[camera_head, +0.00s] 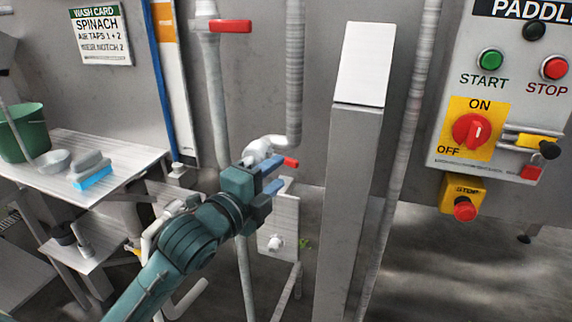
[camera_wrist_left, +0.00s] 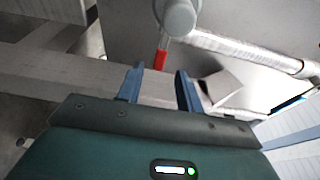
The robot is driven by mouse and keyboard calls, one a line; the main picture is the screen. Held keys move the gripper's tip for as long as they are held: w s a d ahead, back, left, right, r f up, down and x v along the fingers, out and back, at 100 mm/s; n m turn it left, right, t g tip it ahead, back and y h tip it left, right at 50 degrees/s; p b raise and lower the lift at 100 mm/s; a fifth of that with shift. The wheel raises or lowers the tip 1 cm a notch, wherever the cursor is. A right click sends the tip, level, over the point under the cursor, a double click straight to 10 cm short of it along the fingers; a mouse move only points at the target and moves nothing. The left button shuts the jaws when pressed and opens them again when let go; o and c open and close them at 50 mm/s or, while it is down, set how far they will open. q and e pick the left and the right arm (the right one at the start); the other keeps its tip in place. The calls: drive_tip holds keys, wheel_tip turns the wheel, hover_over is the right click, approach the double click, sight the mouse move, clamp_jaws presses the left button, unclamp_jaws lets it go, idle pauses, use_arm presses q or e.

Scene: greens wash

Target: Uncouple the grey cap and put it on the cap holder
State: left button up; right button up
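A grey pipe elbow (camera_head: 262,147) with a red lever (camera_head: 291,162) sits at the bottom of a ribbed hose. A round grey end (camera_wrist_left: 180,17) with a red lever (camera_wrist_left: 161,62) shows at the top of the left wrist view; it looks like the grey cap. My left gripper (camera_head: 272,178) is just below the elbow in the head view. Its two blue fingers (camera_wrist_left: 160,88) are apart with nothing between them. Below it stands a pale plate with a white peg (camera_head: 275,242); I cannot tell if this is the cap holder. My right gripper is not in view.
A grey post with a pale sloped top (camera_head: 365,65) stands right of the gripper. A control panel (camera_head: 490,90) is at the far right. A pipe with a red handle (camera_head: 230,26) runs down behind. A table (camera_head: 125,155) at left holds a green bucket (camera_head: 22,132) and brush (camera_head: 90,170).

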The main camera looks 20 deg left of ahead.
sight(289, 163)
use_arm(q)
drive_tip(key=shift+x, duration=2.3)
clamp_jaws()
